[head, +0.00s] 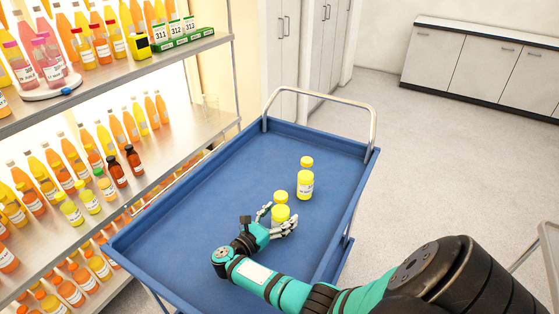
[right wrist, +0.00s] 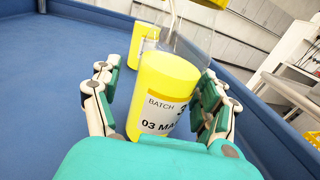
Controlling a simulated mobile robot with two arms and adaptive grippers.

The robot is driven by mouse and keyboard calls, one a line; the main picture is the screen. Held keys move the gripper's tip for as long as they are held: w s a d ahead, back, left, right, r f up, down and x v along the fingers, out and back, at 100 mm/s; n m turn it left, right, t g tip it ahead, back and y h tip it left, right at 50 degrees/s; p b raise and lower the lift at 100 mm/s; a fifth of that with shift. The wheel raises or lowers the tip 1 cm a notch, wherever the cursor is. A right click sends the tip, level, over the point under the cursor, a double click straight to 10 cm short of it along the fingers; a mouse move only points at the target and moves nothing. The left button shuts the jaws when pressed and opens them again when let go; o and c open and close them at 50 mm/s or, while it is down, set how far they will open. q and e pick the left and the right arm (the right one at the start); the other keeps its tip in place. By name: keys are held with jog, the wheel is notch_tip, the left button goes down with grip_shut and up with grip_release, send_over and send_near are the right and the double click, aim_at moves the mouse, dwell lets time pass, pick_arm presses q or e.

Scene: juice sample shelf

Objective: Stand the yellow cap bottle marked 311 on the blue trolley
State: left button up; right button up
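A yellow bottle with a yellow cap (head: 280,210) is between the fingers of my right gripper (head: 280,223), low over the blue trolley (head: 190,222). In the right wrist view this bottle (right wrist: 165,88) has a white label reading "BATCH", with only the start of a number, a 3, showing. The fingers of the right gripper (right wrist: 160,100) are spread on both sides of it, with a gap on the left. A second yellow cap bottle (head: 305,184) stands upright on the trolley just behind; it also shows in the right wrist view (right wrist: 145,42). My left gripper is out of view.
Lit shelves of orange and yellow bottles (head: 85,150) stand at the left. A green holder (head: 185,38) with tags 311 and 312 is on the upper shelf. The trolley's metal handle (head: 318,95) is at its far end. The trolley's left part is clear.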

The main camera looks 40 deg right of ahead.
aim_at(273, 220)
jog(key=shift+r, duration=0.2)
jog(key=a, duration=0.2)
jog(key=a+b, duration=0.1)
jog(key=a, duration=0.1)
jog(key=a+b, duration=0.1)
jog(key=a, duration=0.1)
jog(key=shift+s+a+f, duration=0.15)
jog(key=shift+s+a, duration=0.15)
jog(key=shift+s, duration=0.05)
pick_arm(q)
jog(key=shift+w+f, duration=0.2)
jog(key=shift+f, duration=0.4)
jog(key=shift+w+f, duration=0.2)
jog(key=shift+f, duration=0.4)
pick_arm(e)
jog(key=shift+a, duration=0.4)
jog(key=shift+r, duration=0.2)
